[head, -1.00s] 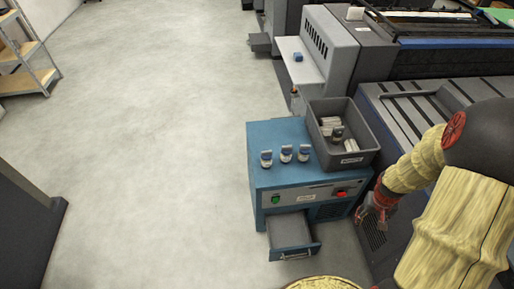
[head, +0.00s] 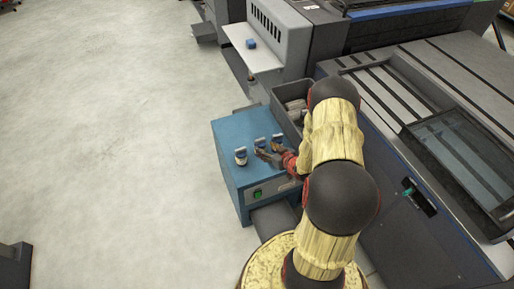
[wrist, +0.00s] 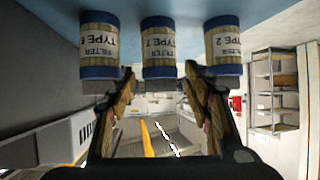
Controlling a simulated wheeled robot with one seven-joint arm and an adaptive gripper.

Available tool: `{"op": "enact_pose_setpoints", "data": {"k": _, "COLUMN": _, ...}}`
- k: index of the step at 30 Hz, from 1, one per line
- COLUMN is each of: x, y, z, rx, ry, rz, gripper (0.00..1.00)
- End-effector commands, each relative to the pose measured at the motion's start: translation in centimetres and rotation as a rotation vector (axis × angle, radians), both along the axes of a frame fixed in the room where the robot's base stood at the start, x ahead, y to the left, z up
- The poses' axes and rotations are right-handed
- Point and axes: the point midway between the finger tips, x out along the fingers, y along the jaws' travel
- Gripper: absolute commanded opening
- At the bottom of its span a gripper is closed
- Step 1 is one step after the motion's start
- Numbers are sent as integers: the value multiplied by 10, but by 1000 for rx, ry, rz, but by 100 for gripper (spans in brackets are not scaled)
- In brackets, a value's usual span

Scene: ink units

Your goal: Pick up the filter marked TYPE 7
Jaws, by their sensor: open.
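Three small white filters with blue ends stand in a row on the blue cabinet. In the wrist view they hang upside down at the top. The middle one (wrist: 162,48) reads as TYPE 7; it appears to be the middle filter in the head view (head: 260,145). The right one (wrist: 222,45) reads TYPE 2, and the left one's (wrist: 98,45) digit is unclear. My gripper (wrist: 159,72) is open and empty, its fingertips either side of the middle filter's line. It also shows in the head view (head: 268,157), close to the filters; contact cannot be told.
The blue cabinet (head: 228,128) has an open drawer (head: 270,222) low in front. A grey bin (head: 285,92) with pale items stands behind the filters, partly hidden by my arm. A large grey machine (head: 440,75) stands to the right. Floor at the left is clear.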

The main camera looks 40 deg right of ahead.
Motion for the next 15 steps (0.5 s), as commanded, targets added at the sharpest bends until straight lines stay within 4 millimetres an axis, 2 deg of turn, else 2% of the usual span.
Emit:
{"op": "enact_pose_setpoints", "data": {"k": 8, "x": 20, "y": -1, "z": -15, "rx": -1, "ry": 2, "rz": 0, "gripper": 50}}
{"op": "enact_pose_setpoints", "data": {"k": 15, "x": 49, "y": -2, "z": -34, "rx": -1, "ry": 2, "rz": 2, "gripper": 50}}
